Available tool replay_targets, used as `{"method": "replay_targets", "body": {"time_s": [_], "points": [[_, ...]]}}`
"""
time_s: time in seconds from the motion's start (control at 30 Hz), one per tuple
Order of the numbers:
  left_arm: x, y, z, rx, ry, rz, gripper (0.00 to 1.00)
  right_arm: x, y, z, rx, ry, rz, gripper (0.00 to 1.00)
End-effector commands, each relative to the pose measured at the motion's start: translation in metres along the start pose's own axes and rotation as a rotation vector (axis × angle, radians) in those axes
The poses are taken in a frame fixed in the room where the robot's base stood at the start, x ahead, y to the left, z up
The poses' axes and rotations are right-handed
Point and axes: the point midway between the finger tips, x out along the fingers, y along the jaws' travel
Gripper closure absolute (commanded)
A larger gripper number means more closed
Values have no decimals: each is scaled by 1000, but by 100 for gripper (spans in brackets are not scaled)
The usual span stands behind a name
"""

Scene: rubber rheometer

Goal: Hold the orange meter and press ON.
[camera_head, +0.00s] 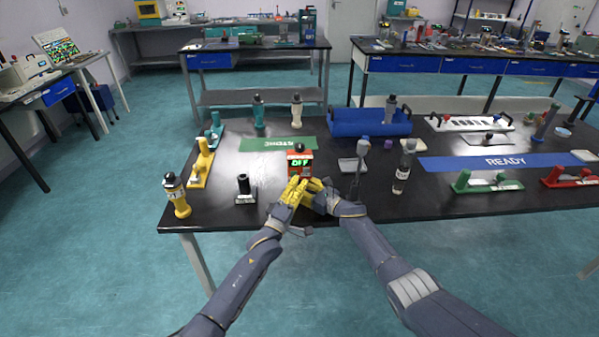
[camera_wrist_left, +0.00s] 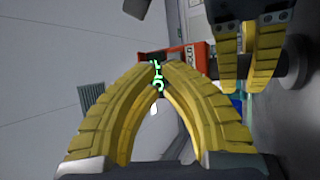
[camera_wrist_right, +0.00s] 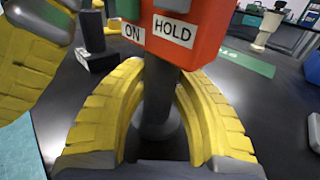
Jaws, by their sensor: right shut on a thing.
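In the right wrist view the orange meter (camera_wrist_right: 195,42) shows ON and HOLD labels above a dark handle (camera_wrist_right: 157,100). My right gripper (camera_head: 315,188) is shut around this handle; I cannot tell whether its base touches the table. My left gripper (camera_head: 298,184) is at the front of the meter, just below the display in the head view. In the left wrist view its yellow fingertips (camera_wrist_left: 160,66) come together before the green display. I cannot tell whether they touch the meter.
A green mat (camera_head: 262,145) lies behind the meter.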

Motion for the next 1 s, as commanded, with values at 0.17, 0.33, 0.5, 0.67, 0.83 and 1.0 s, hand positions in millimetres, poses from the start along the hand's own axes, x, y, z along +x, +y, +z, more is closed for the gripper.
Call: {"method": "replay_targets", "body": {"time_s": [0.17, 0.33, 0.5, 0.67, 0.83, 1.0], "points": [[10, -5, -6, 0, 0, -1, 100, 0, 0, 0, 0, 1, 0, 100], [14, -7, -8, 0, 1, 0, 100, 0, 0, 0, 0, 1, 0, 100], [15, -8, -9, 0, 1, 0, 100, 0, 0, 0, 0, 1, 0, 100], [15, -8, -9, 0, 1, 0, 100, 0, 0, 0, 0, 1, 0, 100], [15, -8, -9, 0, 1, 0, 100, 0, 0, 0, 0, 1, 0, 100], [15, -8, -9, 1, 1, -1, 100, 0, 0, 0, 0, 1, 0, 100]]}}
